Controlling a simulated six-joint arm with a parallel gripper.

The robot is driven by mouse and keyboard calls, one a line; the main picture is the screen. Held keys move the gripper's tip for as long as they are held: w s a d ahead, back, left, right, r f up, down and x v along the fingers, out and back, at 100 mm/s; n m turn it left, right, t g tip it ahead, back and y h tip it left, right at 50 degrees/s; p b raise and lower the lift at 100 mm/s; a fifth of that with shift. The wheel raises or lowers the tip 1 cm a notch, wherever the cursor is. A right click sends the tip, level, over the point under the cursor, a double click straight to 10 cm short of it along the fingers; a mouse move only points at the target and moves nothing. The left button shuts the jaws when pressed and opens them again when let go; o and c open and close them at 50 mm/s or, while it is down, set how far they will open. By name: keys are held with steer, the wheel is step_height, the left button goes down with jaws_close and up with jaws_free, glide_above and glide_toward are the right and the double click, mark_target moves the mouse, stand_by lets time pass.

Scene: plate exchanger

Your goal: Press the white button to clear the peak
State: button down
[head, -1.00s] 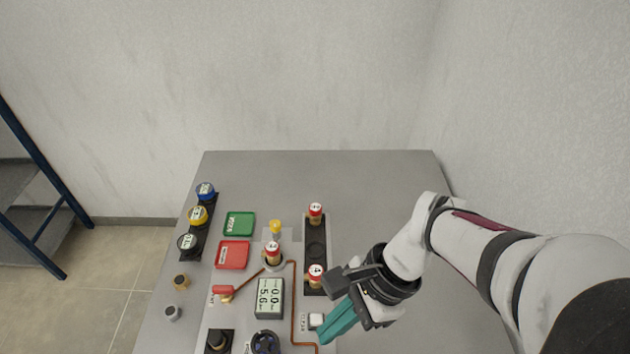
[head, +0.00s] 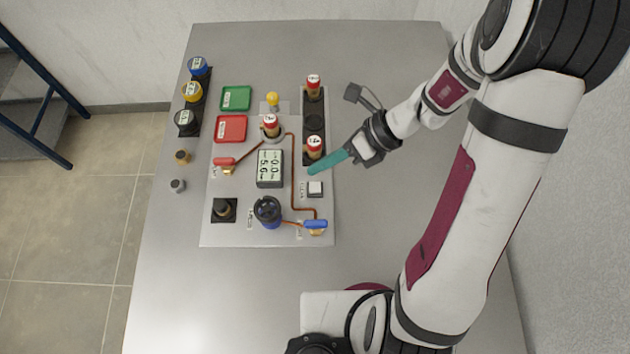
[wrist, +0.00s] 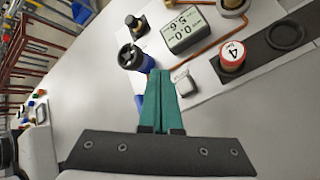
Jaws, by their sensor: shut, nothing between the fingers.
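The white button (head: 316,188) is a small square push button on the light panel, right of the grey display. It also shows in the wrist view (wrist: 184,83), just right of my fingers. My gripper (head: 312,171) has long teal fingers that are shut together and empty. In the head view their tips appear just above the button, near the red-capped post marked 4 (head: 314,147). In the wrist view the fingertips (wrist: 161,73) appear beside the button, apart from it. The height of the tips over the panel is hard to tell. The display (head: 270,168) reads 0.0 and 5.6.
A copper pipe (head: 293,190) runs left of the button. Red (head: 230,129) and green (head: 235,98) trays lie farther left. The table right of the panel is bare.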

mark_target(321, 187)
steer(key=shift+f, duration=3.05)
steer(key=shift+f, duration=0.4)
steer(key=shift+f, duration=0.45)
steer(key=shift+r, duration=0.9)
steer(key=shift+r, duration=2.5)
